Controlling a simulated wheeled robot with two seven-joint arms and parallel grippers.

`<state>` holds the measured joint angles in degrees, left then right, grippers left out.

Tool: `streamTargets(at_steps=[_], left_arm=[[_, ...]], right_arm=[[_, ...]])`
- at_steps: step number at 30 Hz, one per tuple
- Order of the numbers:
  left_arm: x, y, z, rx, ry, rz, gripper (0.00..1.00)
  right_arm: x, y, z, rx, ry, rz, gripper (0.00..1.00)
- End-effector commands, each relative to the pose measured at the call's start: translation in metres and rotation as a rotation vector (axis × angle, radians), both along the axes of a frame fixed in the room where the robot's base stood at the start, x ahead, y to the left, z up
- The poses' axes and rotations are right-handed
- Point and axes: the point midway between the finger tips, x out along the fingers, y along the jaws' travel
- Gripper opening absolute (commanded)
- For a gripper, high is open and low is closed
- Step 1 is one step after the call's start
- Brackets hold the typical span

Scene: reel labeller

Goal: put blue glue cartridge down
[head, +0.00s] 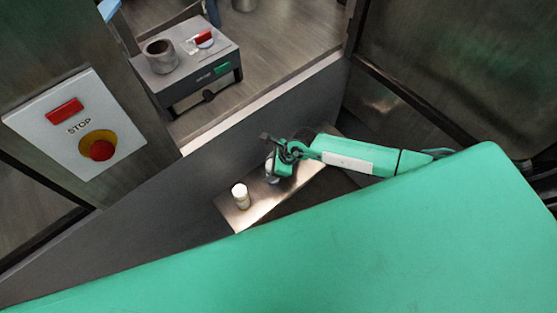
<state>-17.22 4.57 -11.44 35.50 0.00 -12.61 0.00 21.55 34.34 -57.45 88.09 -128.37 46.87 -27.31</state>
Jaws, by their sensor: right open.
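My right arm reaches in from the right, and my right gripper (268,150) is over a narrow, lit metal ledge (252,215). The gripper is open. A small pale, greyish object (271,172) shows just below and beside its fingers, partly hidden by the gripper. I cannot tell whether it is the blue glue cartridge or whether it touches the fingers. A short white cylinder with a pale top (240,196) stands upright on the ledge, to the lower left of the gripper and apart from it. My left gripper is not in view.
A grey panel wall (225,135) rises behind the ledge. Beyond it, a grey machine (190,75) with a metal cup (161,56) stands on a wooden surface. A STOP panel (80,125) with a red button is at left. Bare ledge lies between cylinder and gripper.

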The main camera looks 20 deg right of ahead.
Motion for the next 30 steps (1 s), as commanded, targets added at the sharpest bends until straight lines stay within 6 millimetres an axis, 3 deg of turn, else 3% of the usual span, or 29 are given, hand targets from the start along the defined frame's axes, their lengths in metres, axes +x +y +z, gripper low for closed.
streamTargets(at_steps=[18, 30], left_arm=[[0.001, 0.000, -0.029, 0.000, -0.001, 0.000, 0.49], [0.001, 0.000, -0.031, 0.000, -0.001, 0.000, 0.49]], right_arm=[[-0.021, -0.048, 0.087, -0.002, -0.003, 0.000, 0.61], [-0.025, -0.053, 0.102, 0.000, 0.000, 0.000, 0.61]])
